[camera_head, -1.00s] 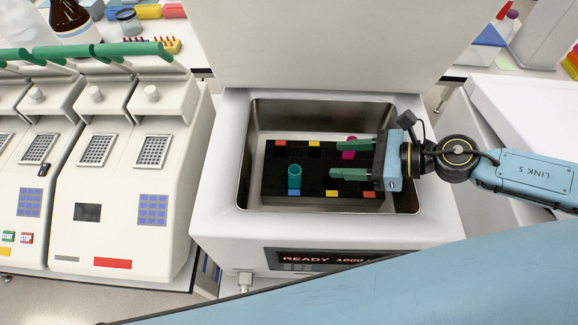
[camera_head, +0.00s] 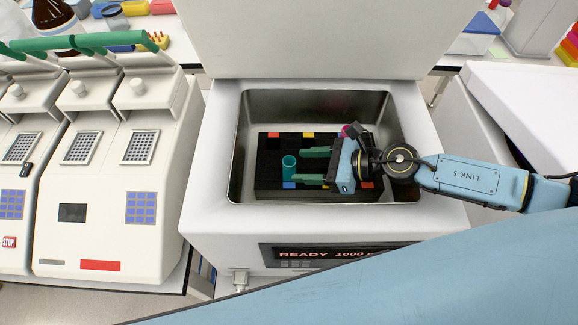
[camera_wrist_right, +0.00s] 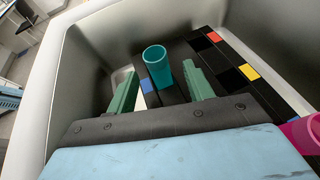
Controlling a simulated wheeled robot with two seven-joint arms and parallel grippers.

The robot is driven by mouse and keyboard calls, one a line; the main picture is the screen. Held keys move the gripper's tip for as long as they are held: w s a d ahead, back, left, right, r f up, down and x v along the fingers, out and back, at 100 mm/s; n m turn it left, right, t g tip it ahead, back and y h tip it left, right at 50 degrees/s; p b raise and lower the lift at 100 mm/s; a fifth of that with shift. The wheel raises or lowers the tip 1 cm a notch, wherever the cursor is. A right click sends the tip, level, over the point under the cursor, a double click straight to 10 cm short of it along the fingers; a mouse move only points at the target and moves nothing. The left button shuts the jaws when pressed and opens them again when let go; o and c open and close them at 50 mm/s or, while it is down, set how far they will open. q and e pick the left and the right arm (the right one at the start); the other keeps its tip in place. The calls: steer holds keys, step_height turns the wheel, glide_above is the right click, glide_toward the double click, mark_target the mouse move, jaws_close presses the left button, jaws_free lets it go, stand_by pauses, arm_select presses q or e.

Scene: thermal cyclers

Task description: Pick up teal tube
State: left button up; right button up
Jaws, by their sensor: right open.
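The teal tube (camera_head: 289,167) stands upright in the black rack (camera_head: 268,158) inside the metal basin, near the rack's left side. My right gripper (camera_head: 302,166) is open and empty, with its green fingers pointing left, their tips just right of the tube. In the right wrist view the teal tube (camera_wrist_right: 158,66) shows ahead, between the lines of the two green fingers (camera_wrist_right: 158,85), a little beyond their tips or level with them; I cannot tell which. A magenta tube (camera_head: 350,130) is partly hidden behind the gripper; it also shows at the right edge of the wrist view (camera_wrist_right: 303,134). My left gripper is out of view.
The metal basin (camera_head: 243,130) has raised walls around the rack. Its white machine has a READY display (camera_head: 330,254) in front and a tall upright panel (camera_head: 300,40) behind. White thermal cyclers (camera_head: 110,205) stand to the left.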

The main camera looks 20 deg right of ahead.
mark_target(289, 173)
steer(key=shift+p+x, duration=0.6)
steer(key=shift+x, duration=2.75)
steer(key=shift+s+f, duration=0.15)
steer(key=shift+f, duration=0.05)
steer(key=shift+c, duration=0.3)
steer(key=c, duration=1)
